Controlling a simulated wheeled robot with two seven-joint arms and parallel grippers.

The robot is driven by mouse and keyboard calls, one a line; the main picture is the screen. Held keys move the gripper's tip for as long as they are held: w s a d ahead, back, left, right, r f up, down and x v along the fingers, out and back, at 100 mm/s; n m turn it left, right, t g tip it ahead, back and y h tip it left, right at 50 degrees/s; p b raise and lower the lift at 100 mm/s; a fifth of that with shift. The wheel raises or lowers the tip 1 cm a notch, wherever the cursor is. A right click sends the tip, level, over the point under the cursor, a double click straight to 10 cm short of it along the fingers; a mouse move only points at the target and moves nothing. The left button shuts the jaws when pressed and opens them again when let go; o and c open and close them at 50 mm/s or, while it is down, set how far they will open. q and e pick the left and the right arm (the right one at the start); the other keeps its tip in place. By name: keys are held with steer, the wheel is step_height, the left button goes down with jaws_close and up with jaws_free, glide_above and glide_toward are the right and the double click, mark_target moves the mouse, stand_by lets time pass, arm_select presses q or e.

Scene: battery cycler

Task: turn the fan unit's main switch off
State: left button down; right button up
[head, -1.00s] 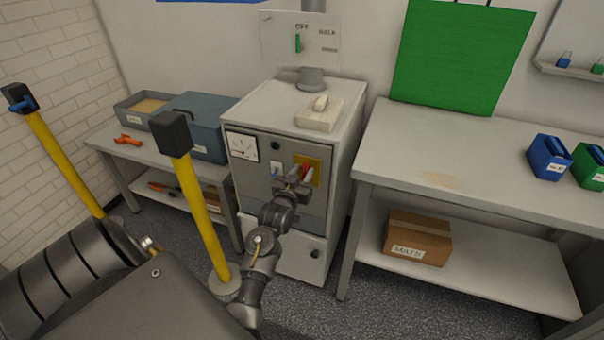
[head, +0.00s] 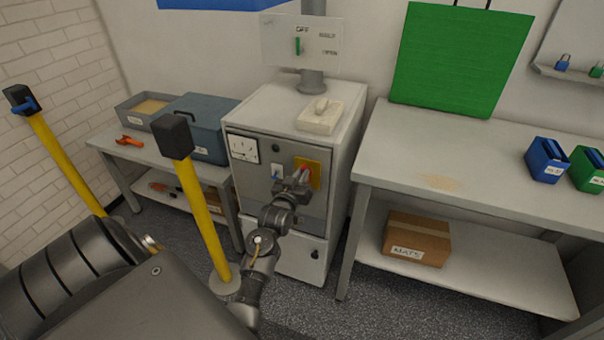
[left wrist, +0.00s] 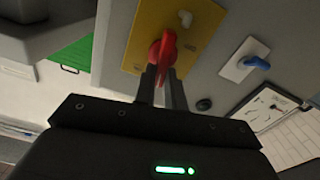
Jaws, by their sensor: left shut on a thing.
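The fan unit is a light grey cabinet with a grey front panel (head: 262,200). Its main switch is a red handle (head: 305,172) on a yellow plate (head: 316,172). In the left wrist view the red handle (left wrist: 163,55) stands out from the yellow plate (left wrist: 195,27). My left gripper (head: 299,180) is at the switch, its two fingers (left wrist: 165,85) shut on the red handle. The gripper hides part of the handle in the head view. My right gripper is not in view.
Beside the switch sit a small blue switch on a white plate (left wrist: 244,62) and a dial gauge (head: 243,148). Yellow posts (head: 203,215) stand in front on the left. A workbench (head: 470,165) with a cardboard box (head: 417,238) is on the right.

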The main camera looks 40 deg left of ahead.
arm_select(q)
steer(key=shift+a+r+n+p, duration=0.15)
steer(key=shift+n+p, duration=0.4)
steer(key=shift+n, duration=0.35)
steer(key=shift+n+p, duration=0.3)
steer(key=shift+n, duration=0.2)
steer(key=shift+s+a+f+n+p, duration=0.1)
steer(key=shift+a+f+n+p, duration=0.15)
steer(key=shift+n+p, duration=1.35)
steer(key=shift+s+a+f+n+p, duration=0.1)
steer(key=shift+f+n+p, duration=0.25)
steer(key=shift+n, duration=2.3)
steer(key=shift+s+a+f+n+p, duration=0.1)
steer(key=shift+a+f+n+p, duration=0.15)
steer(key=shift+n+p, duration=1.35)
arm_select(e)
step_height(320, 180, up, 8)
steer(key=b, duration=0.1)
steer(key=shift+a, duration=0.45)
arm_select(q)
steer(key=shift+w+d+f+n, duration=0.1)
steer(key=shift+n, duration=0.65)
steer(key=c, duration=1.5)
jaws_free()
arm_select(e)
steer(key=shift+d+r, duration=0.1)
arm_select(q)
steer(key=shift+o, duration=0.2)
